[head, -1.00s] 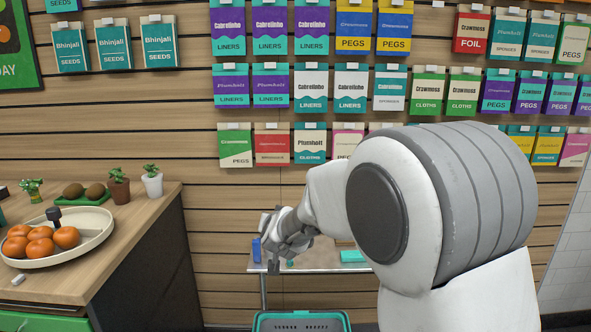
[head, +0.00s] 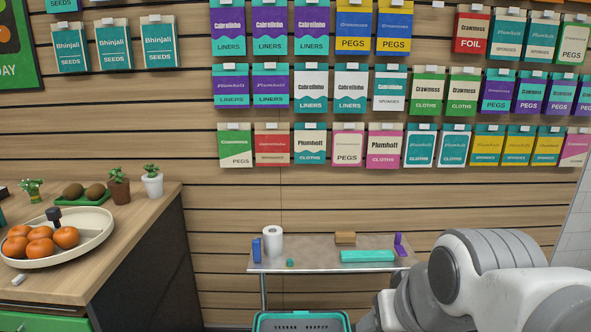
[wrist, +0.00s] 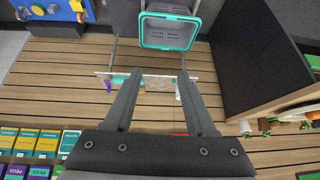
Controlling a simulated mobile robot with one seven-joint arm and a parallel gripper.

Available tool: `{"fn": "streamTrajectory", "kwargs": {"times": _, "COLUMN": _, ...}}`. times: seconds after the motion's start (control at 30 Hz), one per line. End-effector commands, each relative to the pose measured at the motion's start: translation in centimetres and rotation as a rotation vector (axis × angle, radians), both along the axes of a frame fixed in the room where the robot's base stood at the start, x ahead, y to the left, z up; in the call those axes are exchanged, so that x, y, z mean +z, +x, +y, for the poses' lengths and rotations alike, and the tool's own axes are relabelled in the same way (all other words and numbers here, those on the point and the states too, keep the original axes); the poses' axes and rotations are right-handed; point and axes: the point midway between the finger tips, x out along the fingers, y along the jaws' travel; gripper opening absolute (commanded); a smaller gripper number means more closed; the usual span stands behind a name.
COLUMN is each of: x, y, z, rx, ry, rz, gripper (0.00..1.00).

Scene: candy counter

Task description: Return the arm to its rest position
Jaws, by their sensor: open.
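My gripper (wrist: 156,88) shows in the wrist view with its two dark fingers spread apart and nothing between them. In the head view my arm is folded low at the lower right, and the gripper itself is out of sight there. The wrist view looks past the fingers at the narrow table and the slatted wall, turned upside down.
A narrow table (head: 318,265) against the slatted wall holds a white roll (head: 272,241), a teal box (head: 367,256) and small items. A teal-rimmed basket (head: 300,322) stands before it. A wooden counter (head: 140,225) with a fruit plate (head: 93,218) is at left.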

Motion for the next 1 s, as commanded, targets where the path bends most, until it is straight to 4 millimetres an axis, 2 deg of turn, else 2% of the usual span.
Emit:
{"fn": "streamTrajectory", "kwargs": {"times": 0.03, "x": -0.3, "y": -1.7, "z": -0.8, "rx": -0.015, "ry": -0.019, "rz": 0.019, "gripper": 0.56}}
{"fn": "streamTrajectory", "kwargs": {"times": 0.13, "x": -1.3, "y": -4.8, "z": -2.2, "rx": -0.045, "ry": -0.058, "rz": 0.071, "gripper": 0.56}}
{"fn": "streamTrajectory", "kwargs": {"times": 0.17, "x": 0.5, "y": -4.4, "z": -2.1, "rx": -0.041, "ry": -0.054, "rz": 0.071, "gripper": 0.56}}
{"fn": "streamTrajectory", "kwargs": {"times": 0.2, "x": 1.5, "y": -4.3, "z": -2.0, "rx": -0.039, "ry": -0.053, "rz": 0.071, "gripper": 0.56}}
{"fn": "streamTrajectory", "kwargs": {"times": 0.37, "x": 5.0, "y": -4.3, "z": -1.9, "rx": -0.037, "ry": -0.053, "rz": 0.070, "gripper": 0.56}}
{"fn": "streamTrajectory", "kwargs": {"times": 0.9, "x": 18.4, "y": -4.2, "z": -1.9, "rx": -0.036, "ry": -0.051, "rz": 0.069, "gripper": 0.56}}
{"fn": "streamTrajectory", "kwargs": {"times": 1.0, "x": 20.3, "y": -4.2, "z": -1.9, "rx": -0.036, "ry": -0.051, "rz": 0.069, "gripper": 0.56}}
